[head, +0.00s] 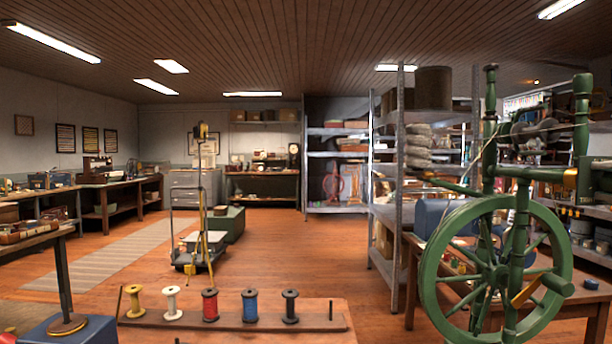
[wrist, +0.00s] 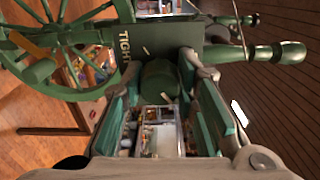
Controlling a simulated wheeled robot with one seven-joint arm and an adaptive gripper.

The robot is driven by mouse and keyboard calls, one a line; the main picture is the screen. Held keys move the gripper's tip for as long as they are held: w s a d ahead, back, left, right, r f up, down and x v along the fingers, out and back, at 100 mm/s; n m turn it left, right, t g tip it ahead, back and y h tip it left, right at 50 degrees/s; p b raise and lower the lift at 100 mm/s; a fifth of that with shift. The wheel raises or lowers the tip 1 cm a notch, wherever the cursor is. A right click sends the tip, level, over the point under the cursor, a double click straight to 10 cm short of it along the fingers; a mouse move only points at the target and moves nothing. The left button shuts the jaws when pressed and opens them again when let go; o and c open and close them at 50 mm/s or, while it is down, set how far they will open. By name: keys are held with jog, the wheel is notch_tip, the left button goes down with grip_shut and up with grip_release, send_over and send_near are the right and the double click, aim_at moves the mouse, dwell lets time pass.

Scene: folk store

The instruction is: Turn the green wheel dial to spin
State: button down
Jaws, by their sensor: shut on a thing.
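A green spinning wheel stands at the right of the head view, with a large spoked wheel (head: 432,270) and upright posts. The spoked wheel also shows at the upper left of the wrist view (wrist: 65,38). The dial's far side is hidden. I cannot make out my gripper in the head view.
A wooden table (head: 410,285) stands under and behind the wheel, with metal shelves (head: 400,150) beyond. A wooden rack (head: 180,322) with several coloured spools lies in front. A cart (head: 187,262) stands farther back. The floor between is largely clear.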

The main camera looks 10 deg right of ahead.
jog(key=m+p, duration=0.1)
jog(key=m, duration=0.5)
jog(key=shift+m+p, duration=0.3)
jog(key=m+p, duration=0.2)
jog(key=m, duration=0.4)
jog(key=shift+f+p, duration=0.1)
jog(key=shift+p, duration=0.2)
jog(key=shift+m, duration=0.3)
jog(key=c, duration=1.2)
grip_release()
jog(key=shift+c, duration=0.2)
jog(key=v, duration=1.2)
